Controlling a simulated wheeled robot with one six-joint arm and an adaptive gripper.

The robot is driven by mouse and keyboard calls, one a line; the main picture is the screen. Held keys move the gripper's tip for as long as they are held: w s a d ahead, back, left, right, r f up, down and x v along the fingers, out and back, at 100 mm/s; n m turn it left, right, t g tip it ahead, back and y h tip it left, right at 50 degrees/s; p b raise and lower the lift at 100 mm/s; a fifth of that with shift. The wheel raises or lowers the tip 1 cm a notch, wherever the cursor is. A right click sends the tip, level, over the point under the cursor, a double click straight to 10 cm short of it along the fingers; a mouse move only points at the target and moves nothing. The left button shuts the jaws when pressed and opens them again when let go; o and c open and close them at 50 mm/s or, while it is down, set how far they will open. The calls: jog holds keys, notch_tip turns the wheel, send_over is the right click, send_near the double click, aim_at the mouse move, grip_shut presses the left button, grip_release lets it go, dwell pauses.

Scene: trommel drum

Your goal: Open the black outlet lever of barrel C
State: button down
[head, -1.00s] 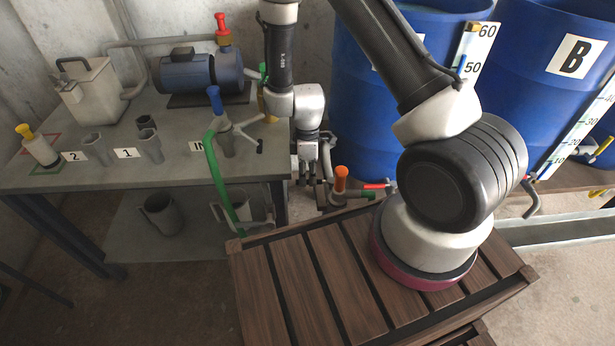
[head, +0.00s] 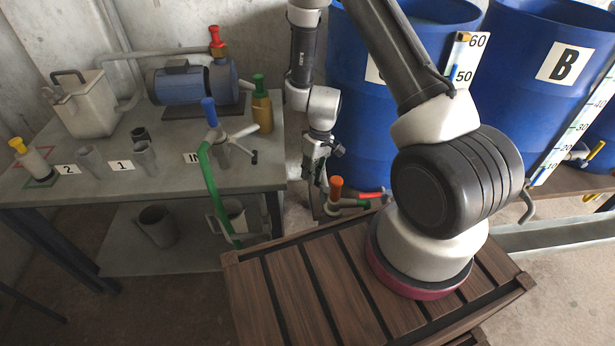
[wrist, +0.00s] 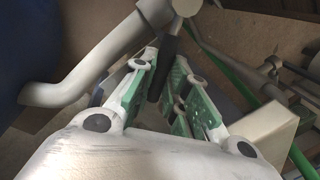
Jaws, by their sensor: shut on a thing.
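Barrel C (head: 362,120) is the blue barrel behind my arm in the head view; its label is mostly hidden by the arm. My gripper (head: 318,176) hangs at its left side, low beside the outlet. In the wrist view, the black lever (wrist: 168,62) stands between the green-padded fingers of my gripper (wrist: 165,75), which are shut on it. The lever joins a pale round fitting (wrist: 186,6) at the top, and a grey bent outlet pipe (wrist: 85,75) runs to the left. In the head view the lever is too small and covered to make out.
A grey table (head: 240,178) with a blue pump (head: 185,85) and several cups stands left. An orange-capped fitting (head: 336,188) and a red lever (head: 372,194) sit close beside my gripper. Barrel B (head: 535,95) stands right. A slatted wooden crate (head: 290,290) is in front.

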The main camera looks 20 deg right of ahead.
jog(key=shift+d+m+t, duration=0.25)
jog(key=shift+d+m, duration=0.55)
jog(key=shift+m, duration=0.45)
jog(key=shift+d+m+t, duration=0.2)
jog(key=shift+d+m, duration=0.65)
jog(key=shift+m, duration=0.45)
jog(key=shift+d+m+t, duration=0.25)
jog(key=shift+d+m, duration=0.55)
jog(key=shift+m, duration=0.45)
jog(key=c, duration=1.4)
grip_release()
jog(key=r, duration=0.2)
jog(key=d+r, duration=0.1)
jog(key=r, duration=0.4)
jog(key=shift+s+d+r, duration=0.2)
jog(key=shift+d, duration=0.05)
